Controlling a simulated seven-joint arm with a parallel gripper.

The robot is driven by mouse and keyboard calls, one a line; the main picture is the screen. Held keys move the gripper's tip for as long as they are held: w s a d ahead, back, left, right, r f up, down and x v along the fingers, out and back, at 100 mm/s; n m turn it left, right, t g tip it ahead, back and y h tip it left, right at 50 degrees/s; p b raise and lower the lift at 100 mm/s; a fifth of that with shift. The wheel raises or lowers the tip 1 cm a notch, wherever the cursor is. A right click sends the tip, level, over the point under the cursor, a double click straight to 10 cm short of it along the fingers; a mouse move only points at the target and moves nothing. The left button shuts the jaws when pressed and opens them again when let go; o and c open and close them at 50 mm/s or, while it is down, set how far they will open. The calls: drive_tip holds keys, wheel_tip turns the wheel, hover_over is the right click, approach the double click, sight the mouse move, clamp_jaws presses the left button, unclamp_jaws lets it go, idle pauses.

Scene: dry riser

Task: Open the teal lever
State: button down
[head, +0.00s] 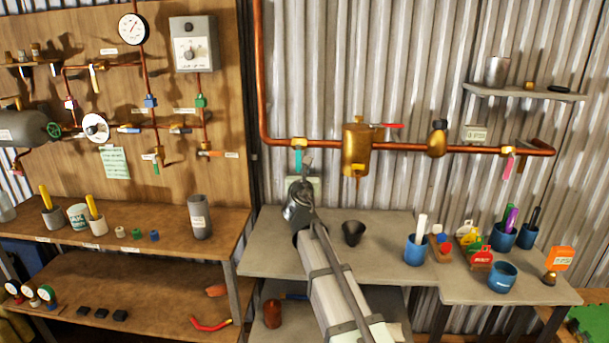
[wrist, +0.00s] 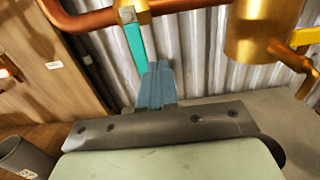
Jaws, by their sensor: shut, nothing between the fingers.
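The teal lever (head: 298,158) hangs straight down from a brass valve on the copper pipe, in the middle of the head view. In the wrist view the teal lever (wrist: 136,45) runs down from the brass valve body (wrist: 130,11) to my fingertips. My gripper (wrist: 157,72) is shut with its blue-grey fingers together and nothing between them. The fingertips are at the lever's lower end and to its right in the wrist view. I cannot tell whether they touch it. In the head view my wrist is just below the lever and hides little of it.
The copper pipe (head: 405,146) runs right to a brass canister (head: 356,148), a red lever (head: 388,126) and a pink lever (head: 508,166). A grey bench (head: 262,250) below holds a dark cup (head: 353,232) and blue pots. A wooden pipe board (head: 185,100) stands left.

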sight(299, 165)
drive_tip(key=shift+w+a+f, duration=0.1)
drive_tip(key=shift+w+a, duration=0.3)
drive_tip(key=shift+w, duration=0.35)
drive_tip(key=shift+w+a+f, duration=0.1)
drive_tip(key=shift+w+a, duration=0.35)
drive_tip(key=shift+w, duration=0.3)
drive_tip(key=shift+w+a+f, duration=0.1)
drive_tip(key=shift+w+a, duration=0.3)
drive_tip(key=shift+w, duration=0.35)
drive_tip(key=shift+a+r, duration=1.7)
drive_tip(key=shift+a, duration=1.35)
drive_tip(key=s, duration=0.6)
drive_tip(key=shift+f, duration=0.25)
drive_tip(key=shift+d, duration=0.1)
